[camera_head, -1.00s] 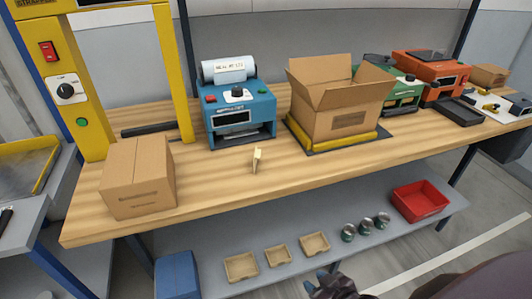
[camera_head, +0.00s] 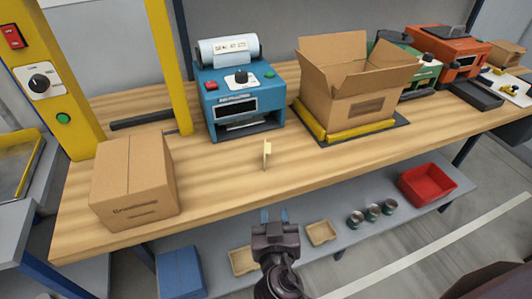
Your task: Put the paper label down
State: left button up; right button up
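A small cream paper label (camera_head: 266,150) stands upright on the wooden workbench (camera_head: 220,185), in front of the blue label printer (camera_head: 238,98). My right gripper (camera_head: 274,215) is below it in the picture, at the bench's front edge. Its two fingers point up the picture toward the label, with a gap between them and nothing visible in the gap. The gripper and label are apart. My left gripper is not in view.
A closed carton (camera_head: 133,180) stands at the bench's left, and an open carton (camera_head: 355,85) sits right of the printer on a yellow-edged platform. Green and orange machines stand farther right. The lower shelf holds a red bin (camera_head: 427,184), several cans and trays. Bare bench surrounds the label.

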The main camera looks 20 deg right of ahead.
aim_at(263, 193)
jog(key=shift+m+t+h, duration=0.7)
jog(key=shift+t, duration=0.1)
jog(key=w+r, duration=0.1)
jog(key=w, duration=0.1)
jog(key=w+r, duration=0.1)
jog(key=r, duration=0.1)
jog(key=w+r+p, duration=0.1)
jog(key=w+r, duration=0.1)
jog(key=shift+w+a+r, duration=0.1)
jog(key=shift+w+a, duration=0.25)
jog(key=shift+a, duration=0.05)
jog(key=shift+w+d, duration=0.2)
jog(key=shift+w, duration=0.25)
jog(key=x, duration=0.1)
jog(key=p+x, duration=0.1)
jog(key=x, duration=0.1)
jog(key=shift+w+d+r, duration=0.1)
jog(key=shift+w+r, duration=0.2)
jog(key=shift+w, duration=0.1)
jog(key=shift+w+d+f, duration=0.1)
jog(key=shift+w+d, duration=0.1)
jog(key=shift+w, duration=0.35)
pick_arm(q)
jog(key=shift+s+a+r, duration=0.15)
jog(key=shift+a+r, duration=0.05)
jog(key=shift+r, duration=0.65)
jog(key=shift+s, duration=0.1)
